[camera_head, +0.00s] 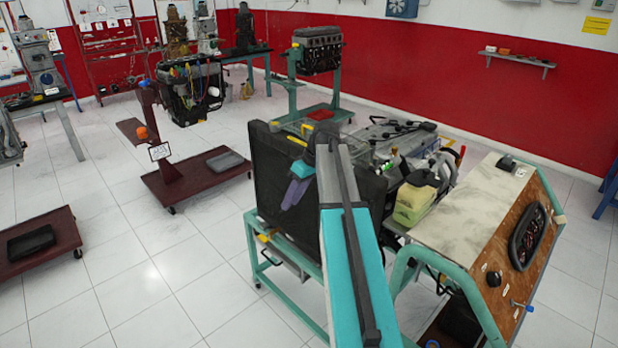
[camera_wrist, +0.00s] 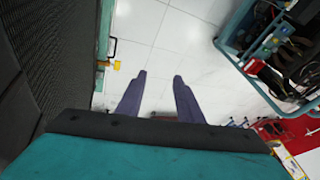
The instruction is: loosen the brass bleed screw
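I cannot make out the brass bleed screw in either view. My gripper (camera_head: 293,192) is in front of the broad face of a black radiator (camera_head: 268,165) in the head view. Its purple fingers point down and to the left. In the wrist view, the two fingers (camera_wrist: 159,77) stand apart with only floor visible between them, so it is open and empty. The black radiator mesh (camera_wrist: 40,60) fills the left side of the wrist view. A small yellow part (camera_wrist: 113,65) with a black handle sits beside it, left of the fingers.
A teal stand (camera_head: 262,262) carries the radiator and engine. A sloped control panel (camera_head: 480,215) stands at the right. Another teal frame (camera_wrist: 222,43) is at the wrist view's right. Tiled floor between is clear.

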